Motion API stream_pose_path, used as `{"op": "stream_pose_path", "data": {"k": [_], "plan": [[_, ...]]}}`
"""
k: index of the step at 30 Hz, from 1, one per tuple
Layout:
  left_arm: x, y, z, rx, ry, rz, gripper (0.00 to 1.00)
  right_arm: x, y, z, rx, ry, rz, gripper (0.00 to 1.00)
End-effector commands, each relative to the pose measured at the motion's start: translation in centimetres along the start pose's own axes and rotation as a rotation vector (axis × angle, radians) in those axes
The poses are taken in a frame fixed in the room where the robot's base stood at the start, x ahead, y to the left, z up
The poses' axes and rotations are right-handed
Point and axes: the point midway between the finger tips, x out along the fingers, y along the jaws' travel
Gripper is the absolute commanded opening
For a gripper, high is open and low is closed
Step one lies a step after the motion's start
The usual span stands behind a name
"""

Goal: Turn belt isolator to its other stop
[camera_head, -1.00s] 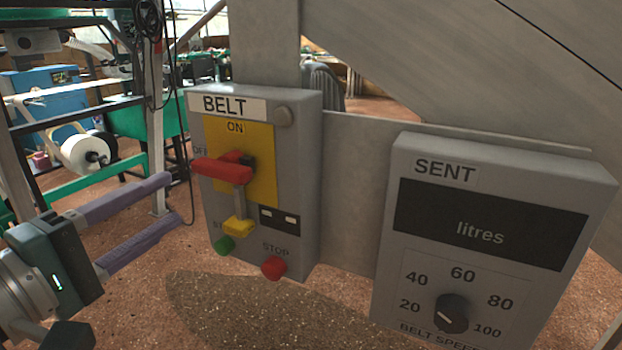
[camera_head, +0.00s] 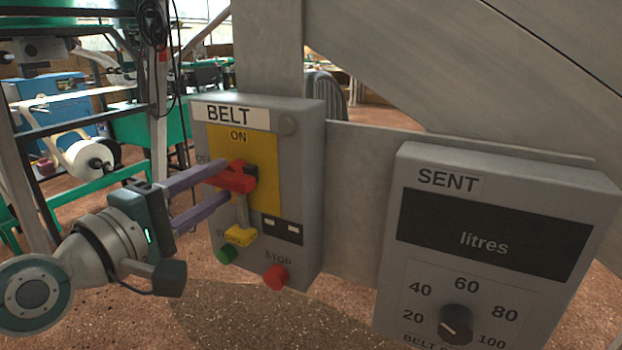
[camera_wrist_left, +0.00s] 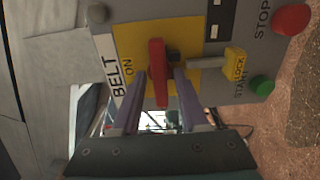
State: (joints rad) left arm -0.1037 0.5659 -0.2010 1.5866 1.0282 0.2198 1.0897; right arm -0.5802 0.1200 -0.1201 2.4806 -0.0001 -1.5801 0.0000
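The belt isolator is a red handle (camera_head: 238,177) on a yellow plate (camera_head: 264,180) on the grey box marked BELT. The handle lies sideways, its end pointing left to the OFF mark, with ON at the plate's top. My left gripper (camera_head: 224,183) has its two purple fingers reaching to the handle from the left, one above and one below. In the left wrist view, the red handle (camera_wrist_left: 158,72) lies between the fingers of the left gripper (camera_wrist_left: 160,78), with a small gap at each side. Part of the OFF mark is hidden. My right gripper is not in view.
A yellow lock tag (camera_head: 240,235) hangs on a grey bar just below the handle. A green start button (camera_head: 226,255) and a red STOP button (camera_head: 275,277) sit lower on the box. A grey SENT box (camera_head: 495,165) with a dial (camera_head: 456,323) stands to the right.

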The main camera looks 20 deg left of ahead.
Motion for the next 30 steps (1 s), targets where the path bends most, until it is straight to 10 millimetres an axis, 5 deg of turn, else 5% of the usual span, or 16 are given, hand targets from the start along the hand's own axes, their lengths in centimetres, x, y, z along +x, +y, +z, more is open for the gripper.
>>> {"op": "stream_pose_path", "data": {"k": [11, 30], "plan": [[-0.02, 0.01, -0.01, 0.0, 0.0, 0.0, 0.0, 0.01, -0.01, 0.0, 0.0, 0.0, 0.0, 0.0], [-0.01, 0.04, -0.02, 0.055, 0.001, 0.0, 0.0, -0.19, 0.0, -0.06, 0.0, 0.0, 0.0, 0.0]]}}
